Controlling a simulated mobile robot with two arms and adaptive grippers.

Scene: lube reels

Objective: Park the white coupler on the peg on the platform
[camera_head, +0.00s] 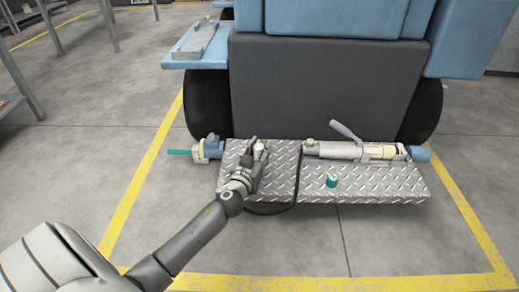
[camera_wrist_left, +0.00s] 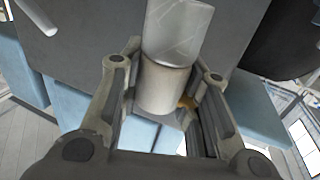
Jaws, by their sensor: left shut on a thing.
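The white coupler (camera_wrist_left: 163,88) is a pale cylinder with a lighter grey-white part above it. My left gripper (camera_wrist_left: 163,95) is shut on it, with one finger on each side. In the head view my left gripper (camera_head: 257,154) is over the left part of the diamond-plate platform (camera_head: 390,186); the coupler (camera_head: 260,149) shows only as a small pale piece there. A thin horizontal teal peg (camera_head: 179,152) sticks out left from a fitting at the platform's left end. A short teal cylinder (camera_head: 331,180) stands on the platform, right of the gripper. My right gripper is not in view.
A grey tool with a lever (camera_head: 347,131) lies along the platform's back right. A dark hose (camera_head: 297,185) loops over the platform's front edge. A blue and grey machine (camera_head: 325,85) stands behind. The floor in front is clear inside yellow lines (camera_head: 345,283).

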